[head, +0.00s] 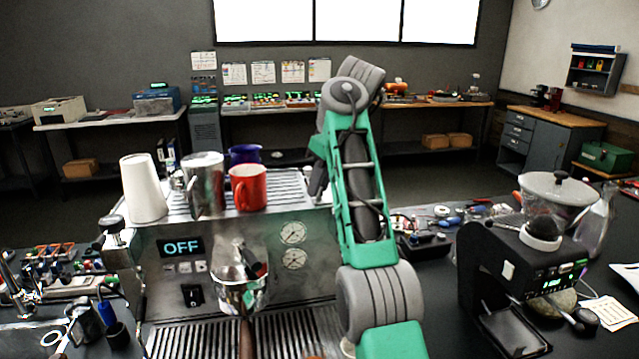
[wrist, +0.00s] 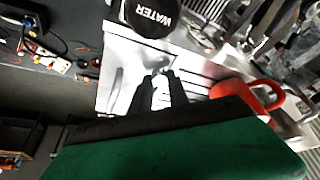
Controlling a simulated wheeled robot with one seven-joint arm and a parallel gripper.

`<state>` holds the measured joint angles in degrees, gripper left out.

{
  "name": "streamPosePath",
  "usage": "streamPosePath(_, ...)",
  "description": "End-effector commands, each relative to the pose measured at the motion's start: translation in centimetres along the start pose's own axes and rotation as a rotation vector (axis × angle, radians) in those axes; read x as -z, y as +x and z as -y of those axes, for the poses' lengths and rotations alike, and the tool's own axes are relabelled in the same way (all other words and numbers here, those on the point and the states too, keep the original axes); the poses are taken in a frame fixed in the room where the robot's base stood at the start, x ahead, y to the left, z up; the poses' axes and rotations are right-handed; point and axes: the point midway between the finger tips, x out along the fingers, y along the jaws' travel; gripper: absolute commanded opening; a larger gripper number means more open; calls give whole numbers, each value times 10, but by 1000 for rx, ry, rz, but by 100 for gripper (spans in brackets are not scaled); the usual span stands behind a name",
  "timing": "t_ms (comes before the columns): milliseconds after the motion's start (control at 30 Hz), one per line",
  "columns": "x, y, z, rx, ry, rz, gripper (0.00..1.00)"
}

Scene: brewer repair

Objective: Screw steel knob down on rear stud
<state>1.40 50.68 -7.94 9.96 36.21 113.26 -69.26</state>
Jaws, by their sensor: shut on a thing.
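In the wrist view my gripper (wrist: 159,76) has its two dark fingers pointing at the edge of the machine's steel top. It is shut on a small bright metal piece, the steel knob (wrist: 160,88), mostly hidden between the fingers. The rear stud is not visible, so I cannot tell how the knob sits on it. In the head view the espresso machine (head: 215,255) stands in front, its display reading OFF. My green arm reaches over its right side and mostly hides my gripper (head: 317,180) there.
A black WATER cap (wrist: 150,17) is near the fingers. A red mug (head: 248,188), blue mug (head: 245,154), steel pitcher (head: 205,185) and white cups (head: 143,188) stand on the machine's top. A grinder (head: 525,270) stands at the right.

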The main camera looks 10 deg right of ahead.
Motion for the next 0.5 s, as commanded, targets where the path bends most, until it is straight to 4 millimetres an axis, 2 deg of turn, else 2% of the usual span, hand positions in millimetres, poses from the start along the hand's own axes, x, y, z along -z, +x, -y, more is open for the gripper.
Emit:
streamPosePath(100,0,0,0,-1,0,0,0)
streamPosePath(500,0,0,0,-1,1,-1,0)
